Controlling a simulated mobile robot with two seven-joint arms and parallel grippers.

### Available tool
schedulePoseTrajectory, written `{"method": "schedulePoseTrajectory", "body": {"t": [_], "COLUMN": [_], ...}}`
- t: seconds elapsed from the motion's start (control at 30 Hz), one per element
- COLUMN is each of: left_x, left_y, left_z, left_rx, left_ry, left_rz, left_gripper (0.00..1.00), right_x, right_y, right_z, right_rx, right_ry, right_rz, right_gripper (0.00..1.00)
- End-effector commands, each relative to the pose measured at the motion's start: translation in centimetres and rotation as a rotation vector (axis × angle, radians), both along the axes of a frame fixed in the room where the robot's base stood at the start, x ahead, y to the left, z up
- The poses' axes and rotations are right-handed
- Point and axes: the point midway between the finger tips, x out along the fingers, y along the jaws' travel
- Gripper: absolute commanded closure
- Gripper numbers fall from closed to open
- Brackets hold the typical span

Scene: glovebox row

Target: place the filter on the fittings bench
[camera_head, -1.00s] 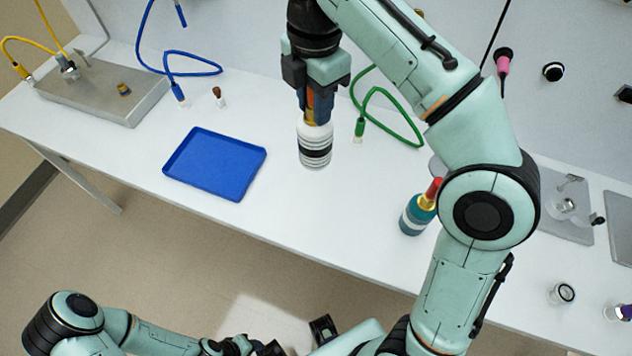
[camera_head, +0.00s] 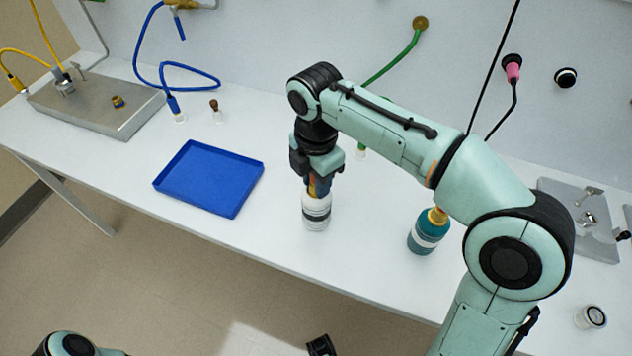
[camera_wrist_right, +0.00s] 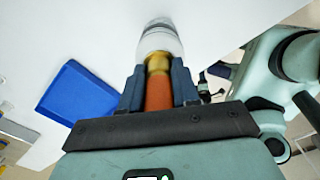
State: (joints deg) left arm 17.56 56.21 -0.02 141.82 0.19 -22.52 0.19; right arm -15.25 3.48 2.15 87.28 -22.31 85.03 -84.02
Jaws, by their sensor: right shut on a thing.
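The filter (camera_head: 316,209) is a white ribbed cylinder with a dark band and a gold and orange neck. My right gripper (camera_head: 318,187) is shut on that neck from above and holds the filter upright over the front part of the white bench (camera_head: 280,240). I cannot tell whether its base touches the bench. In the right wrist view the filter (camera_wrist_right: 160,42) lies beyond the fingers, its neck between them. Of my left arm only a joint shows at the lower left; a dark part (camera_head: 320,346) at the bottom edge may be its gripper, state unclear.
A blue tray (camera_head: 210,178) lies left of the filter. A teal bottle-like piece (camera_head: 428,232) with a white band and gold neck stands to the right, close under my right arm. A metal plate (camera_head: 98,105) sits at the far left. Bench between tray and filter is clear.

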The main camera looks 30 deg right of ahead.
Motion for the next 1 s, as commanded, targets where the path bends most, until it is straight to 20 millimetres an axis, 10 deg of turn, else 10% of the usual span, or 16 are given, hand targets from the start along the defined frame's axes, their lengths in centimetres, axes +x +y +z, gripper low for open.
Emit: {"method": "schedulePoseTrajectory", "body": {"t": [0.43, 0.47, 0.53, 1.0], "left_x": [0.1, 0.1, 0.1, 0.0], "left_y": [0.0, 0.0, 0.0, 0.0], "left_z": [-0.2, -0.2, -0.2, 0.4], "left_rx": [0.001, 0.001, 0.001, -0.001], "left_ry": [-0.005, -0.005, -0.005, 0.002], "left_rz": [0.001, 0.001, 0.001, -0.001], "left_gripper": [0.57, 0.57, 0.57, 0.57], "right_x": [0.0, 0.0, 0.0, 0.1], "right_y": [0.0, 0.0, 0.0, 0.0], "right_z": [-0.8, -0.8, -0.8, 1.2], "right_rx": [0.001, 0.0, 0.0, 0.001], "right_ry": [-0.003, -0.001, -0.001, -0.005], "right_rz": [0.0, 0.0, 0.0, 0.0], "right_gripper": [1.0, 0.63, 0.44, 0.44]}}
